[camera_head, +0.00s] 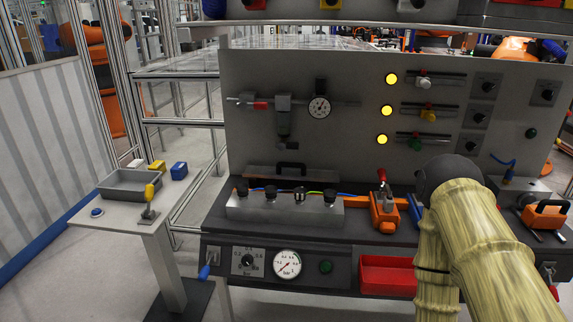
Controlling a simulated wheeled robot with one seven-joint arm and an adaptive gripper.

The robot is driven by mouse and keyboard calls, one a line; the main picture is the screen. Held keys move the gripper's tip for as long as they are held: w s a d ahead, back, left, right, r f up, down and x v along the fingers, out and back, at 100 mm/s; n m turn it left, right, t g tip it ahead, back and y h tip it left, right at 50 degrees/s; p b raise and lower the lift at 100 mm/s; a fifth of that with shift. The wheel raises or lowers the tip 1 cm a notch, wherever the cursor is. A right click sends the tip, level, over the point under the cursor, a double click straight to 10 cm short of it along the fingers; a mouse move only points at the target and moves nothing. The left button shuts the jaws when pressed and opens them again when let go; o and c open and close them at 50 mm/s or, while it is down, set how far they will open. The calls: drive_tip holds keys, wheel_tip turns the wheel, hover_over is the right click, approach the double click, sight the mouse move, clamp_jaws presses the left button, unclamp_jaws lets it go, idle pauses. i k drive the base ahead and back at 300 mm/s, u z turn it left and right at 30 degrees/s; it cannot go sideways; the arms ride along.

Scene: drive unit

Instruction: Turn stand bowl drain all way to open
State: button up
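A grey upright panel (350,75) carries an air unit with a round gauge (319,107), a red part (260,105) on its left pipe and a filter bowl (283,124) hanging below the pipe. A small dark piece at the bowl's lower end (283,143) looks like the drain, but it is too small to tell how it is turned. My arm (490,235), in a yellowish ribbed cover, stands at the right with a bent dark joint. My gripper is not in view.
A black handle (290,168) stands behind the knob block. A side table (120,220) with a lever is at left.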

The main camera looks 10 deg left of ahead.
sight(282, 145)
drive_tip(key=z, duration=0.2)
drive_tip(key=k, duration=0.2)
drive_tip(key=u, duration=0.95)
drive_tip(key=i, duration=0.6)
